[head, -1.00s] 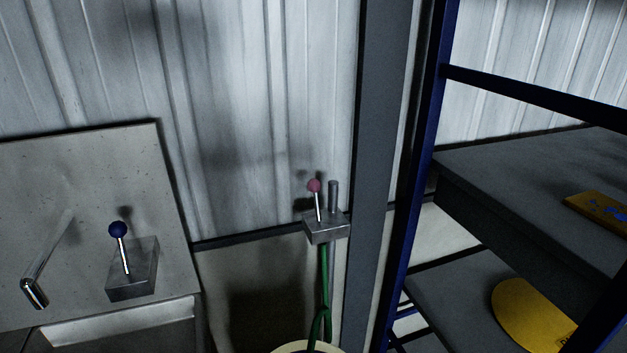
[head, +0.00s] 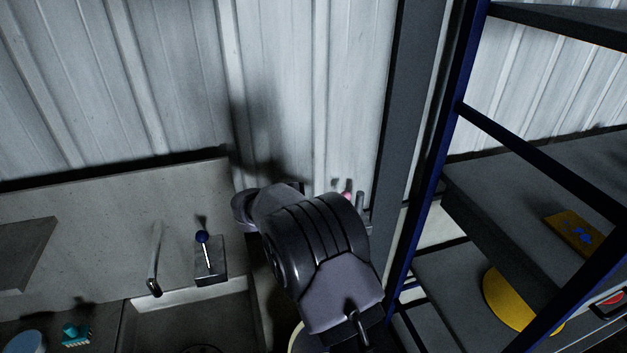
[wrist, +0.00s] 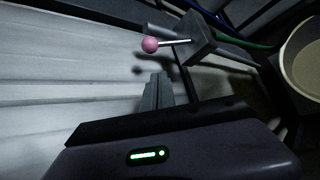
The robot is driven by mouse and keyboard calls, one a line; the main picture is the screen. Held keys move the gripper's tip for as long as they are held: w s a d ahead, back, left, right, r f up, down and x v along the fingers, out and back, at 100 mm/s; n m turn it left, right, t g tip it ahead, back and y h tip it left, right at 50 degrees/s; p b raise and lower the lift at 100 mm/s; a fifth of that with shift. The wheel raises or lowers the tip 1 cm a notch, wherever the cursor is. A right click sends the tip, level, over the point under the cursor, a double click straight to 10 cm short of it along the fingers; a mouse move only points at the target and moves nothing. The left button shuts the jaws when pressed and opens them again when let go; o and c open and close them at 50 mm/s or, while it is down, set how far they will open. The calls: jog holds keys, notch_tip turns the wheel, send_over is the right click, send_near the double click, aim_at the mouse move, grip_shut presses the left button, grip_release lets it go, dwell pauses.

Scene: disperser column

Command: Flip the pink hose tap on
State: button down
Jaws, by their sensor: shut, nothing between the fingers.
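The pink hose tap shows in the wrist view as a pink ball knob (wrist: 150,45) on a thin metal rod, fixed to a grey block (wrist: 197,40). In the head view most of the tap is hidden behind my arm, with only a bit of the pink knob (head: 347,196) showing. My gripper (wrist: 157,88) shows in the wrist view, its fingers together and empty. The fingertips appear just below the pink knob in the picture, apart from it as far as I can tell. In the head view the fingers are hidden by my arm.
A sink with a blue-knobbed tap (head: 203,237) and a spout (head: 154,272) is at left. A blue-framed shelf (head: 452,150) holding yellow items stands at right. A green hose (wrist: 240,41) runs from the tap block near a pale round container (wrist: 303,60).

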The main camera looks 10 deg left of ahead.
jog(key=shift+w+a+f+n+t, duration=0.15)
jog(key=shift+a+f+n, duration=0.15)
jog(key=shift+a, duration=0.3)
jog(key=shift+w+a+f+n+t, duration=0.15)
jog(key=shift+a+f+n, duration=0.1)
jog(key=shift+a, duration=0.3)
jog(key=shift+s, duration=0.1)
jog(key=x, duration=1)
jog(key=d+r, duration=0.1)
jog(key=s+d+r, duration=0.1)
jog(key=shift+s+d+r, duration=0.2)
jog(key=shift+s+d, duration=0.1)
